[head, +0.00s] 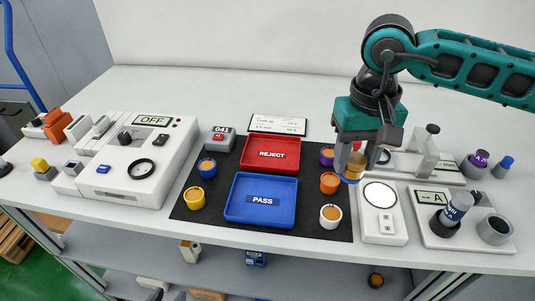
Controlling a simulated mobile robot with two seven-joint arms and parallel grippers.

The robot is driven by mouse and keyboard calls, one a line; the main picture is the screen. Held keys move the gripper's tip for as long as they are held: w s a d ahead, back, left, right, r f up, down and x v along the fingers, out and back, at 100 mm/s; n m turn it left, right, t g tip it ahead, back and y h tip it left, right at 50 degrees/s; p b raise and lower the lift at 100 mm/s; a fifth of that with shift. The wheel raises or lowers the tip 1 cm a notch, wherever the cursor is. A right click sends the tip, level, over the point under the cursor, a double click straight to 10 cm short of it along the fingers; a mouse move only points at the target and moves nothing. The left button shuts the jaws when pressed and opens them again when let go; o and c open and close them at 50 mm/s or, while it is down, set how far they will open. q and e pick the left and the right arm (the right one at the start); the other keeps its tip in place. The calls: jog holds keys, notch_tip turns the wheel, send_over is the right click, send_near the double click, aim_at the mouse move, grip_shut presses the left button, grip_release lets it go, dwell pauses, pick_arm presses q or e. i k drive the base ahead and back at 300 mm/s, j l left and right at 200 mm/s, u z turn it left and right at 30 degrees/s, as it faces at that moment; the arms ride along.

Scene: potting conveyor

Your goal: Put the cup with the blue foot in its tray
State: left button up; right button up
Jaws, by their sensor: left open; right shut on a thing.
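My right gripper (355,157) points down and is shut on a tan cup with a blue foot (354,168). The cup is held upright, at the right edge of the black mat, beside the white device with a round plate; I cannot tell its height exactly. The blue tray marked PASS (261,219) lies on the mat to the left of the cup. The red tray marked REJECT (270,169) lies behind the blue one. Both trays look empty. My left gripper is not in view.
Small cups stand on the black mat (307,232): blue (207,168), yellow (194,198), orange (329,183), white (330,216) and a partly hidden purple one (327,156). The white device (384,227) and a meter (436,201) stand right, a switch box (128,166) left.

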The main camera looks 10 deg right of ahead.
aim_at(272, 155)
jog(key=u, duration=1.1)
jog(key=k+l+u, duration=0.35)
jog(key=l+u, duration=0.15)
jog(key=l, duration=0.1)
